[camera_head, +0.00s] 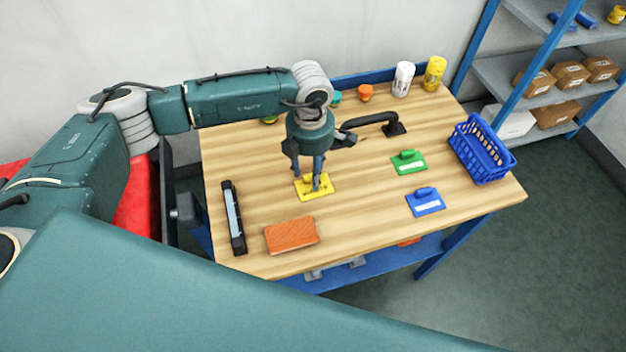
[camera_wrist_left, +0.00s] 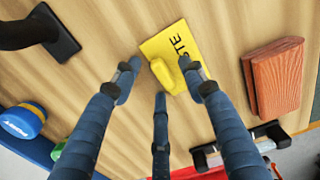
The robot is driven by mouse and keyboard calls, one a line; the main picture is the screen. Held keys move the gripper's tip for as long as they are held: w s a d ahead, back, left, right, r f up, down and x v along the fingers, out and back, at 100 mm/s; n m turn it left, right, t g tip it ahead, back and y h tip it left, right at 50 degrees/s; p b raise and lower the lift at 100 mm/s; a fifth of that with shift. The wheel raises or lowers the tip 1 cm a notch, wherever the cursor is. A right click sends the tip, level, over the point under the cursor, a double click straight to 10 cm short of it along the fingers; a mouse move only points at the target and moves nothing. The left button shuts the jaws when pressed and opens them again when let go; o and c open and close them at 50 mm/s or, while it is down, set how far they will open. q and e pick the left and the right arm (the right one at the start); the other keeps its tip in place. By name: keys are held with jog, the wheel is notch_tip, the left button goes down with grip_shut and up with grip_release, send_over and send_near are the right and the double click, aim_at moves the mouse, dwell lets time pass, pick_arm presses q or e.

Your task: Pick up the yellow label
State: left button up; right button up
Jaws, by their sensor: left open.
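The yellow label (camera_head: 325,190) lies flat on the wooden table, left of the middle. In the left wrist view the yellow label (camera_wrist_left: 187,48) shows dark lettering and a raised yellow handle. My left gripper (camera_head: 318,183) points straight down over it. In the left wrist view its blue-grey fingers (camera_wrist_left: 160,82) are spread, with the handle between their tips. The gripper is open; I cannot tell whether a fingertip touches the handle. My right gripper is not in view.
A green label (camera_head: 410,166) and a blue label (camera_head: 428,205) lie to the right, before a blue basket (camera_head: 458,150). A black handle (camera_head: 370,121) and two bottles (camera_head: 403,80) stand behind.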

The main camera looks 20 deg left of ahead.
pick_arm(q)
jog(key=c, duration=0.9)
jog(key=shift+r, duration=0.15)
